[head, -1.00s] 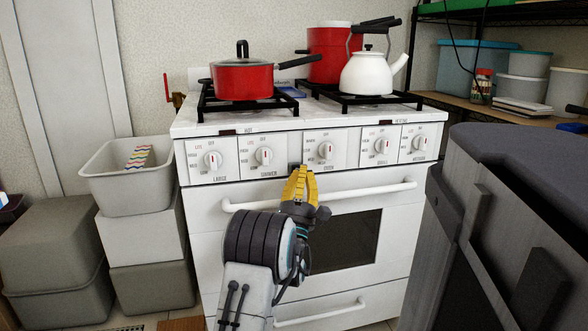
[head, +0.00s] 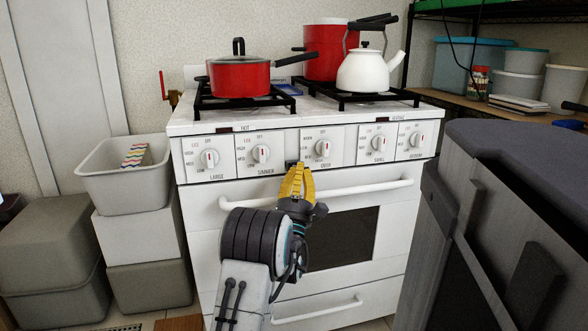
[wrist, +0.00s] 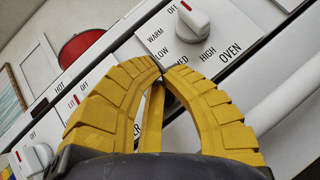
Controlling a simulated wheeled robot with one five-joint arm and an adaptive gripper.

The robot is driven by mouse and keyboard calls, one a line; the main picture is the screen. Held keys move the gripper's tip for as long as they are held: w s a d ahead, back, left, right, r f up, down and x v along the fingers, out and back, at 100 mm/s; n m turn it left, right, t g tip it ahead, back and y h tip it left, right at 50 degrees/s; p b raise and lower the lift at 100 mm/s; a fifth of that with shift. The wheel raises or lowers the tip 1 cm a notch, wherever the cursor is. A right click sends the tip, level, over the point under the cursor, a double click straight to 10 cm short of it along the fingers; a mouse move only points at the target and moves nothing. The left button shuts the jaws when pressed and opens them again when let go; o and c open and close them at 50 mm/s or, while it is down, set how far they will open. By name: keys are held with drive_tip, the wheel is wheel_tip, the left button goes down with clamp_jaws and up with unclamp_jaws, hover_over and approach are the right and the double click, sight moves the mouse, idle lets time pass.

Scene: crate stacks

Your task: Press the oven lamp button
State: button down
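The white oven (head: 230,262) stands ahead with a knob panel along its top front. A small dark button-like piece (head: 291,165) shows at the panel's lower edge, between the simmer and oven knobs; I cannot read a label on it. My gripper (head: 298,164) is beside it, its yellow fingertips just at its right in the head view. In the wrist view my gripper (wrist: 161,70) has its fingertips together with nothing held between them. The oven knob (wrist: 186,24) is beyond the tips there, and the fingers hide the button. I cannot tell whether they touch it.
The oven door handle (head: 350,193) runs across just below the panel. A red pot (head: 238,78) and a white kettle (head: 362,73) stand on the burners. Grey bins (head: 125,190) are stacked at the left. A dark grey cabinet-like body (head: 490,240) stands close at the right.

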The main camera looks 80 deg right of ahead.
drive_tip(key=shift+d, duration=0.15)
idle(0.5)
drive_tip(key=shift+w+d, duration=0.15)
drive_tip(key=shift+d, duration=0.15)
drive_tip(key=shift+w+d, duration=0.1)
drive_tip(key=shift+d, duration=0.15)
idle(0.6)
drive_tip(key=shift+a, duration=0.25)
drive_tip(key=shift+s+a, duration=0.2)
drive_tip(key=shift+a, duration=0.25)
idle(0.8)
